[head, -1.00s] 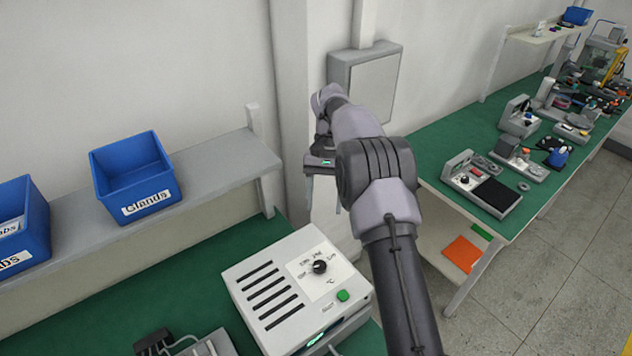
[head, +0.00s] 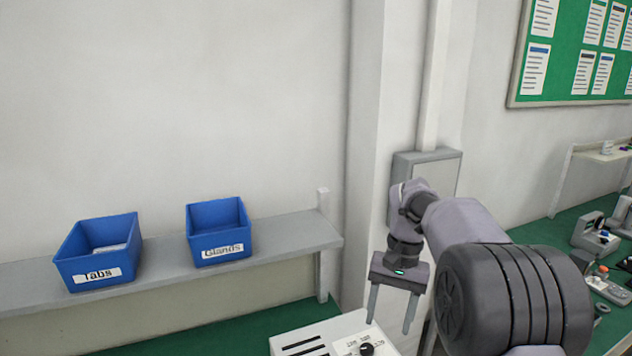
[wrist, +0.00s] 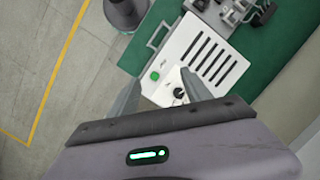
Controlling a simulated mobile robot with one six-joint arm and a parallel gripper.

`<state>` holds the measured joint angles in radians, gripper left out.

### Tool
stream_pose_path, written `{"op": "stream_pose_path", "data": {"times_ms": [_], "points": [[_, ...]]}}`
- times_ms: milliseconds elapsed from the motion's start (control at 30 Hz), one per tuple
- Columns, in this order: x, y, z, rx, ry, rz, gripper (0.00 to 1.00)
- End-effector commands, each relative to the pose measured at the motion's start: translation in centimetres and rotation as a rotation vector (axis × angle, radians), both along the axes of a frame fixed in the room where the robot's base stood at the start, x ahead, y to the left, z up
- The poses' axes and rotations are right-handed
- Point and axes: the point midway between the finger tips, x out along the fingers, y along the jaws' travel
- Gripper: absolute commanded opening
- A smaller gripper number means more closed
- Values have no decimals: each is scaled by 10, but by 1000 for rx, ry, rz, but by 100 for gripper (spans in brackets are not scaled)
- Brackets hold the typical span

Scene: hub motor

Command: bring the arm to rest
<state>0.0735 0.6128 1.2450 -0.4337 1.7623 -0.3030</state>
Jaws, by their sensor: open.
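My gripper (head: 391,309) hangs in the air with its fingers pointing down, in front of the wall pillar and beside the white oven-like box (head: 318,336). Its two fingers are spread apart with nothing between them. My arm reaches in from the lower right of the head view. In the wrist view my gripper (wrist: 168,100) shows its two fingers over the vented white box (wrist: 190,62) with its dial and green button, some way below.
Blue bins marked Tabs (head: 98,252) and Glands (head: 218,232) stand on a grey shelf (head: 285,236). A grey wall box (head: 440,170) is behind my arm. A green bench (head: 575,212) with devices is at right. The wrist view shows open floor (wrist: 40,60).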

Motion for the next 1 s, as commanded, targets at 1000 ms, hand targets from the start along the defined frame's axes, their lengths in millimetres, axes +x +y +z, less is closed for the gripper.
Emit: {"op": "stream_pose_path", "data": {"times_ms": [1000], "points": [[-273,49,-94,59,-678,-89,57]]}}
